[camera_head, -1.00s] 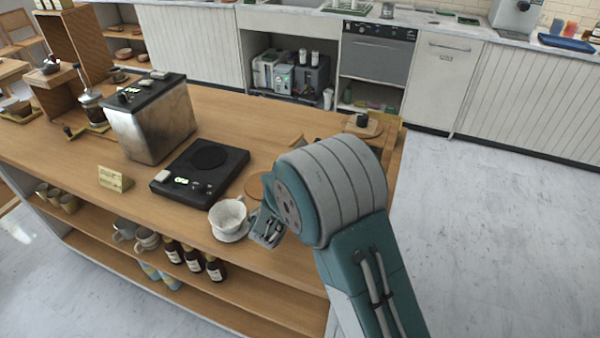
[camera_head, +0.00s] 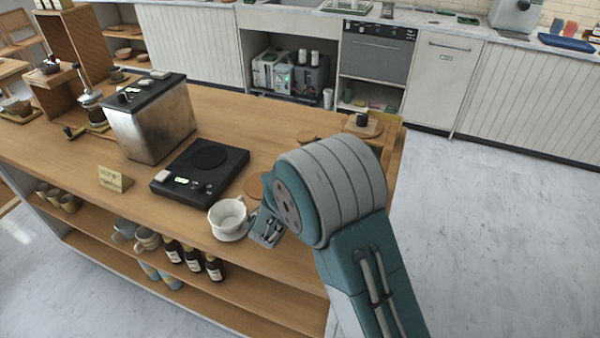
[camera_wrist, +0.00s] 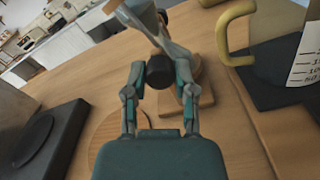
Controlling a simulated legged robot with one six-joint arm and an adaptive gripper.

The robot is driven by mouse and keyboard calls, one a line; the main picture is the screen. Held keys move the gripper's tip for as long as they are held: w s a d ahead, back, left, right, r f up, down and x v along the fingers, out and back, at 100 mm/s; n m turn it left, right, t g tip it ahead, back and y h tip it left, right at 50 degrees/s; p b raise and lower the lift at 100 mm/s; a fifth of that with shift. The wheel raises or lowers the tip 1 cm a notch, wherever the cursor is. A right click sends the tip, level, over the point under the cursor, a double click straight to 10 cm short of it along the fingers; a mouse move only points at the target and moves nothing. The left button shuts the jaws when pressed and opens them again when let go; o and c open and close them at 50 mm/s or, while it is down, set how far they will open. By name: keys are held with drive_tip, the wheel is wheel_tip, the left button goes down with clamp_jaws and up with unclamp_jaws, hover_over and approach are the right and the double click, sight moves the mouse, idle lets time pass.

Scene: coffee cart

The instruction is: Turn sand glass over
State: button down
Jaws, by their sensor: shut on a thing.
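In the wrist view, the sand glass (camera_wrist: 143,17) appears as a pale, blue-grey, tilted shape just beyond the fingertips, cut off by the top edge. My gripper (camera_wrist: 160,68) is shut on it, with a finger on each side. A short black cylinder (camera_wrist: 160,74) shows between the fingers; I cannot tell whether it belongs to the sand glass. In the head view, my arm hides most of the gripper and the sand glass. A round wooden piece (camera_head: 306,138) shows just behind my arm; I cannot tell what it belongs to.
A white dripper cup (camera_head: 228,217) stands near the counter's front edge, close beside my arm. A black scale (camera_head: 200,172) and a metal box (camera_head: 152,122) stand to the left. In the wrist view, a jug with a yellow handle (camera_wrist: 236,28) stands close on the right.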

drive_tip(key=shift+a+m, duration=0.1)
drive_tip(key=shift+m, duration=1.1)
drive_tip(key=shift+c, duration=2.2)
unclamp_jaws()
drive_tip(key=v, duration=1.2)
